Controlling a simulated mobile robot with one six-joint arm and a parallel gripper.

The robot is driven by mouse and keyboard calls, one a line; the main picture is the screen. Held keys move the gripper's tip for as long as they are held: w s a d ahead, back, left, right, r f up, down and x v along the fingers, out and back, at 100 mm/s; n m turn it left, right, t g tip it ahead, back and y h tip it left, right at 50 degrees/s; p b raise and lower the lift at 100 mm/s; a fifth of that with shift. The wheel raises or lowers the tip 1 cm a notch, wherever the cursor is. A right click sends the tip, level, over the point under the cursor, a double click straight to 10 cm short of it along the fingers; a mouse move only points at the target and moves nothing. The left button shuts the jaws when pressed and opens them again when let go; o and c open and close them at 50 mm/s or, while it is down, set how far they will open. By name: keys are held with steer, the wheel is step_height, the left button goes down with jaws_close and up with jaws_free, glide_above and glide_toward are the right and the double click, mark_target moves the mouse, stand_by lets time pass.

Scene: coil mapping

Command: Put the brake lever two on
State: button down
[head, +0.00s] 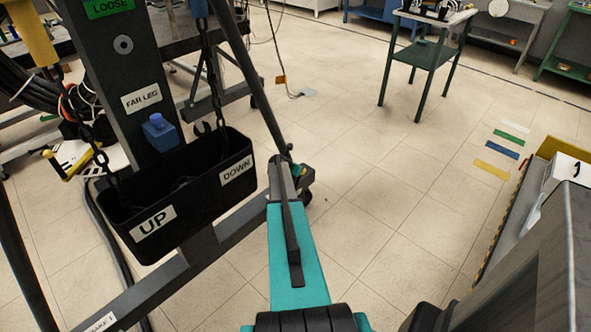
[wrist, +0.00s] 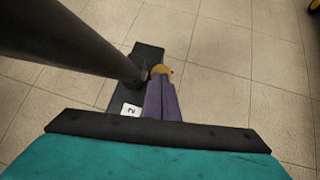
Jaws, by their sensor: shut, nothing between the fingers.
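My gripper (wrist: 161,84) is shut and empty, its two purple fingers side by side in the wrist view. A yellow rounded piece (wrist: 163,70) shows just beyond the fingertips and may be part of brake lever two; I cannot tell whether they touch. A white "2" label (wrist: 131,110) sits on the dark foot (wrist: 148,52) beside the fingers. In the head view my teal arm reaches to the foot end by a black caster (head: 304,192). The lever cannot be made out clearly there.
A dark sloping strut (wrist: 75,42) runs close left of my fingers in the wrist view. A black bin (head: 195,205) marked UP and DOWN hangs on the frame at left. A label ending in "1" (head: 100,323) marks the near foot. Open floor (head: 400,215) lies right.

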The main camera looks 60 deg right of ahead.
steer(key=shift+d, duration=0.15)
steer(key=shift+s+d+f+p, duration=0.15)
steer(key=shift+d+f+p, duration=0.05)
steer(key=shift+d, duration=0.5)
steer(key=shift+s+d+f+p, duration=0.15)
steer(key=shift+d+p, duration=0.05)
steer(key=shift+d, duration=0.45)
steer(key=shift+s+a, duration=0.1)
steer(key=s+a+r, duration=0.1)
steer(key=a+r, duration=0.3)
steer(key=r, duration=0.9)
steer(key=shift+s+p, duration=0.3)
steer(key=shift+s, duration=0.05)
